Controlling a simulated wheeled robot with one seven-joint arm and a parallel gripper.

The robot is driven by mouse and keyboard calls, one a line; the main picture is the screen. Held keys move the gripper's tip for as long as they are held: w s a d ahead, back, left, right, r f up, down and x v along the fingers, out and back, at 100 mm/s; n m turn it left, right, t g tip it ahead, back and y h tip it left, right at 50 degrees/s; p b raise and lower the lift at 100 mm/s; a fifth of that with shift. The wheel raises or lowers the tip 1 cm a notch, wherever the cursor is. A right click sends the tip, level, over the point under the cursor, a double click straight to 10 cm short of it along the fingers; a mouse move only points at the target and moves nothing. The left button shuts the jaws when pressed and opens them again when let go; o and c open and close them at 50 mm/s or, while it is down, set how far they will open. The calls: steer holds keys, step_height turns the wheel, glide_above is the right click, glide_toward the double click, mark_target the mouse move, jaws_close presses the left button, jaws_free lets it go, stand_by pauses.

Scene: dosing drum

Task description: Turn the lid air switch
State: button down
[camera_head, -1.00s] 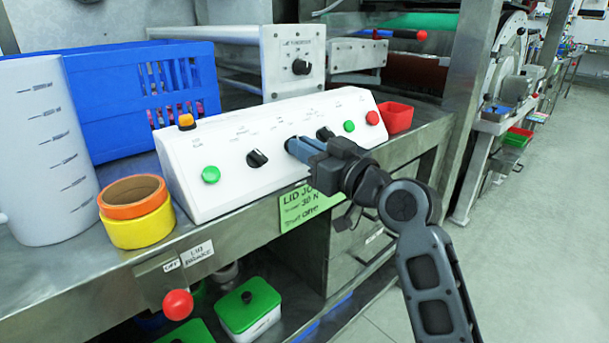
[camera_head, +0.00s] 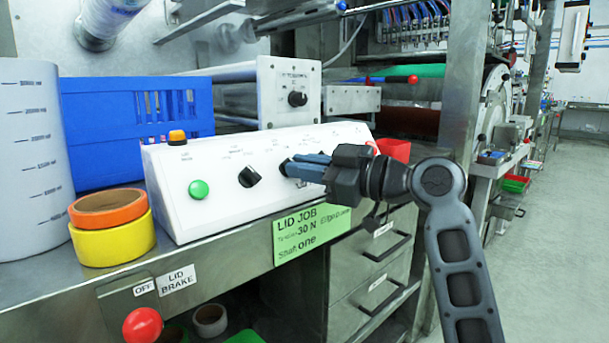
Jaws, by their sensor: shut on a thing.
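The white control panel (camera_head: 215,205) has a sloped face with a row of small controls. A black rotary switch (camera_head: 249,177) shows left of my gripper, with its pointer tilted. My gripper (camera_head: 288,166) reaches in from the right with its blue fingers at the middle of the panel. The fingers are shut on a switch knob there, which they hide almost wholly. The small print above the controls is too blurred to read, so I cannot tell the switch's label or setting.
A green button (camera_head: 198,189) and an orange lamp (camera_head: 177,137) sit on the panel's left. Orange and yellow rolls (camera_head: 112,242), a blue crate (camera_head: 95,150) and a white measuring jug (camera_head: 30,165) stand further left. A red-knobbed lever (camera_head: 142,325) juts below the bench edge.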

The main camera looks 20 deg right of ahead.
stand_by(0.4)
steer(key=c, duration=1.2)
jaws_free()
steer(key=shift+p+v, duration=0.55)
steer(key=shift+v, duration=3.4)
